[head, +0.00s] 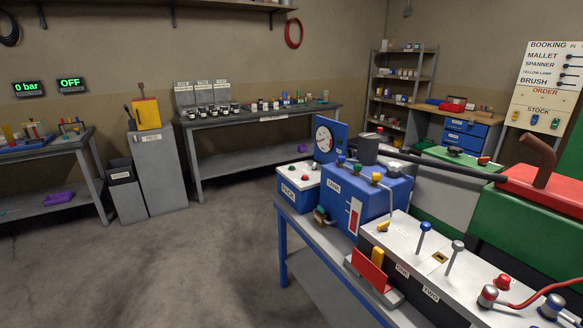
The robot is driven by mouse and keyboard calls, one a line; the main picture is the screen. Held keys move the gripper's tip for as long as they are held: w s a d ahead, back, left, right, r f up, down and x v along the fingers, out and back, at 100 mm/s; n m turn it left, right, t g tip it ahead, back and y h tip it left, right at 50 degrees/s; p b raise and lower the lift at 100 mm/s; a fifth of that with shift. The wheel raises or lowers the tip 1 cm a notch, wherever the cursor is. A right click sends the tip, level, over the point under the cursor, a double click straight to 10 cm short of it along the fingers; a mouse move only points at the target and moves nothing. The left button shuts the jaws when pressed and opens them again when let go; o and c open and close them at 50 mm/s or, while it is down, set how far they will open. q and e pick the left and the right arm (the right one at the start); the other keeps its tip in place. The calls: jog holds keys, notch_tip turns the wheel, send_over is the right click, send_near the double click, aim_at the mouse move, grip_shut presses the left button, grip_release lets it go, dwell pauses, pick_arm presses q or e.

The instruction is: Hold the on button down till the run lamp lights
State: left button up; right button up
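A small white-topped blue box (299,187) stands at the left end of the blue bench. Its label is too small to read surely. A red knob or button (292,167) and a green one (306,177) sit on its top; which is the on button or the run lamp I cannot tell. On the back left wall, one display (28,88) reads "0 bar" and another display (71,84) reads "OFF". Neither of my grippers is in view.
Beside the box stand a blue tank (372,192) and a round gauge (324,139) on a blue panel. A white-topped unit with levers (440,255) fills the bench's near part. A long dark bar (440,166) crosses behind. The floor (180,260) at left is clear.

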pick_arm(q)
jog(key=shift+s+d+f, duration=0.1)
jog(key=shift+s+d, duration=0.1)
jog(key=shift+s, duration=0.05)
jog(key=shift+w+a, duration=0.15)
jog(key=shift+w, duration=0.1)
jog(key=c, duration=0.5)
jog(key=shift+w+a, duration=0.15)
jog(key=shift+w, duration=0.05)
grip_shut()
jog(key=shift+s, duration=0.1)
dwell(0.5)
